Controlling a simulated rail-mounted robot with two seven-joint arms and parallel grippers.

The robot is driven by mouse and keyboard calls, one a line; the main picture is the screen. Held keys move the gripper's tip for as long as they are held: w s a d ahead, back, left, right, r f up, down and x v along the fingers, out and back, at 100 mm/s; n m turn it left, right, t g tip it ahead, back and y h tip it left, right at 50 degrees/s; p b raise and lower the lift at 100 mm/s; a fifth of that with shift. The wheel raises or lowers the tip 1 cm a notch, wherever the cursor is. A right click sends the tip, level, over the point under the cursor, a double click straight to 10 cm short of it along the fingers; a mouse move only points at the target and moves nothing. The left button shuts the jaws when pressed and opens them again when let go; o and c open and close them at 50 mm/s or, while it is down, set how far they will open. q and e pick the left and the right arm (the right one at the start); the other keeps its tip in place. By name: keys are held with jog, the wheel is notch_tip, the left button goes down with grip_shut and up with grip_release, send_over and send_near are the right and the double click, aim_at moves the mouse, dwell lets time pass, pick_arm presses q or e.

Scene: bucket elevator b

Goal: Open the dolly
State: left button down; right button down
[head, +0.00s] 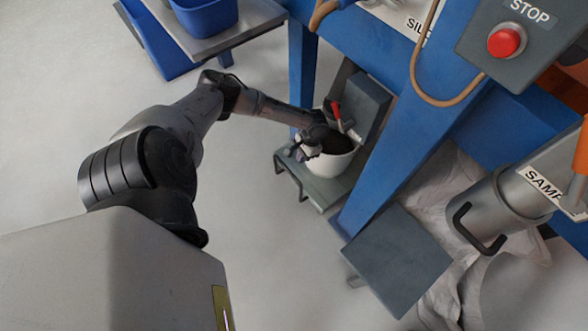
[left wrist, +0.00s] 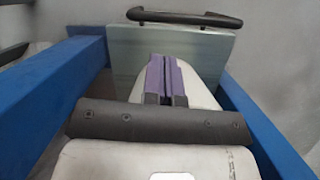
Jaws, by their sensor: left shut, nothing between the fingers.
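The dolly (head: 325,193) is a low grey-green platform under the blue frame, with a dark bar handle (head: 280,165) at its left end. A white bucket with dark contents (head: 337,163) stands on it. My left gripper (head: 296,153) is beside the bucket's left side, above the handle end of the dolly. In the left wrist view, its purple fingers (left wrist: 165,78) are shut together and empty. The dolly plate (left wrist: 125,45) and the black handle (left wrist: 185,18) lie beyond the fingertips, with no visible grip on the handle. My right gripper is not in view.
Blue posts (head: 390,140) flank the dolly; a blue beam (left wrist: 45,100) also shows in the left wrist view. A red lever (head: 337,112) rises behind the bucket. A table with blue bins (head: 205,17) stands upper left. The floor left of the dolly is clear.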

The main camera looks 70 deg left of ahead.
pick_arm(q)
notch_tip(320, 180, down, 10)
jog(key=s+a+n+b, duration=0.1)
jog(key=s+a+b, duration=0.1)
jog(key=b, duration=0.5)
jog(key=shift+s+a+r, duration=0.25)
jog(key=shift+a, duration=0.2)
